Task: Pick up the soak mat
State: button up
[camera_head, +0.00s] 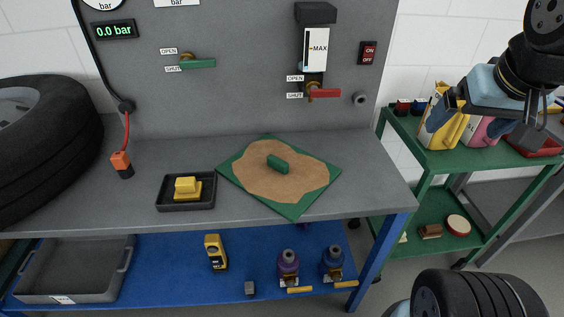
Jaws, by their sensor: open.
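The soak mat (234,171) is a green square, turned cornerwise, lying flat on the grey workbench. A large brown patch covers most of its middle, and a small green block (278,163) stands up from its centre, like a grip. My gripper (482,126) is at the upper right, in front of the green shelf cart, well to the right of the mat and apart from it. Its jaws are spread, with nothing seen held between them.
A black tray (187,206) with a yellow block (187,188) sits left of the mat. A tyre (40,145) fills the bench's left end. Behind rises a grey panel (240,100) with green and red valve handles. The green cart (440,160) holds coloured containers. Bare bench lies right of the mat.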

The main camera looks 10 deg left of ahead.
aim_at(287, 179)
jog(key=u, duration=1.35)
jog(key=k, duration=0.5)
jog(key=z, duration=0.2)
jog(key=i, duration=0.5)
jog(key=z, duration=0.1)
